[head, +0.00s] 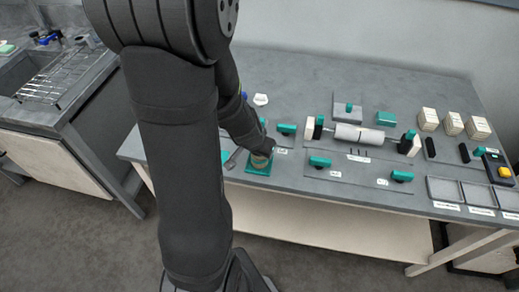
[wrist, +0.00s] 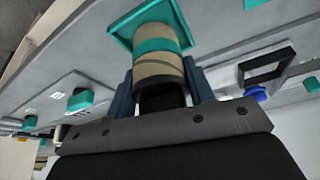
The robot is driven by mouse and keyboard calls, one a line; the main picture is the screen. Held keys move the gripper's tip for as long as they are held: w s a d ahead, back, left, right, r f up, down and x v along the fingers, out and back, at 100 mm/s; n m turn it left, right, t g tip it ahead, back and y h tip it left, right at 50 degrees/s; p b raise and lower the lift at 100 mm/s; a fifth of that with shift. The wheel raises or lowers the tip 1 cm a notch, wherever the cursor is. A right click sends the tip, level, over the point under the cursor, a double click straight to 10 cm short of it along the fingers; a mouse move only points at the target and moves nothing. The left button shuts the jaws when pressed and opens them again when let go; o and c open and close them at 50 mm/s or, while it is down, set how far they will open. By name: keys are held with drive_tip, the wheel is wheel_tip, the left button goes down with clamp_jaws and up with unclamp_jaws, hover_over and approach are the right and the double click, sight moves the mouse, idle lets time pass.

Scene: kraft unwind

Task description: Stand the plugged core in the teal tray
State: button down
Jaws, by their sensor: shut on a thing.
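The core (wrist: 157,66) is a short kraft-brown cylinder with a teal band, seen in the wrist view between the two fingers of my gripper (wrist: 163,85). My gripper is shut on it. The far end of the core is over the teal tray (wrist: 119,32); I cannot tell whether it touches the tray floor. In the head view the teal tray (head: 257,169) lies at the table's front left, with the core (head: 261,160) upright at it and partly hidden by my gripper (head: 263,150). A plug inside the core is not clearly visible.
A white roll (head: 358,135) on a shaft lies mid-table, with teal-topped fixtures around it. Several cream blocks (head: 452,123) stand at the back right. Grey bins (head: 460,191) and a yellow button (head: 504,172) are at the right. The back left of the table is mostly clear.

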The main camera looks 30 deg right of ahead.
drive_tip(key=shift+f, duration=0.4)
drive_tip(key=c, duration=0.6)
unclamp_jaws()
drive_tip(key=shift+o, duration=0.6)
drive_tip(key=o, duration=0.4)
drive_tip(key=shift+c, duration=0.2)
drive_tip(key=shift+r, duration=0.1)
drive_tip(key=shift+r, duration=3.9)
